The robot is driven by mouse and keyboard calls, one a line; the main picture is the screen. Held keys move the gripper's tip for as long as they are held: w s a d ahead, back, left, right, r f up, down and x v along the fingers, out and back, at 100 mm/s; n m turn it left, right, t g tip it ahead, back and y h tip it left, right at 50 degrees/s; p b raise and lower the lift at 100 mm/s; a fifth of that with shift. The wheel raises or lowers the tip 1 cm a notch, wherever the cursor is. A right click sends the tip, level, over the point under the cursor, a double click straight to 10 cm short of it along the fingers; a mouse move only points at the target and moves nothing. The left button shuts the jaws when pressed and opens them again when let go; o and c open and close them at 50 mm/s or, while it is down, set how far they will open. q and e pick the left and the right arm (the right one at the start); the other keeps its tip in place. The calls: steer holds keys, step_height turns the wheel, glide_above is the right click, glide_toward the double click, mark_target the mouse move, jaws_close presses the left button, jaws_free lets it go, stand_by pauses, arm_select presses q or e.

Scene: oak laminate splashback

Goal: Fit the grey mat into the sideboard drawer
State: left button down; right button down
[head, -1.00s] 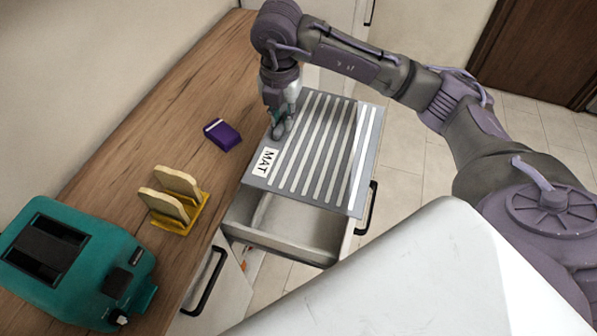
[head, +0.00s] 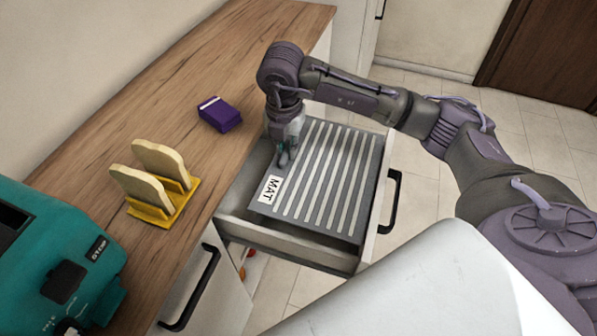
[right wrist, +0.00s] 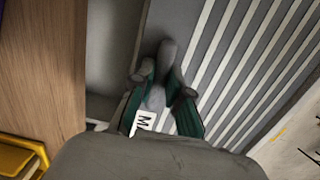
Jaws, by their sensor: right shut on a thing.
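The grey mat (head: 325,178) has white stripes and a white label reading MAT. In the head view it lies flat within the outline of the open sideboard drawer (head: 290,243), near the drawer front. A gap shows between the mat and the drawer's near side wall. My right gripper (head: 286,160) is shut on the mat at its edge near the label. In the right wrist view the fingers (right wrist: 165,85) sit over that edge, with bare drawer floor to their left. Whether the mat touches the drawer floor all over I cannot tell. My left gripper is out of view.
On the wooden sideboard top (head: 190,95) are a purple box (head: 220,114), a yellow rack (head: 165,205) holding cream slices, and a teal toaster (head: 55,260). The drawer front has a black handle (head: 391,202). A lower black handle (head: 195,288) is nearer.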

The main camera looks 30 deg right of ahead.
step_height(320, 180, down, 14)
steer(key=shift+r, duration=0.2)
steer(key=c, duration=1.4)
jaws_free()
steer(key=shift+r, duration=0.1)
steer(key=r, duration=0.8)
steer(key=s+r, duration=0.1)
steer(key=r, duration=0.3)
steer(key=shift+a, duration=0.3)
steer(key=shift+f, duration=0.1)
steer(key=shift+s, duration=0.1)
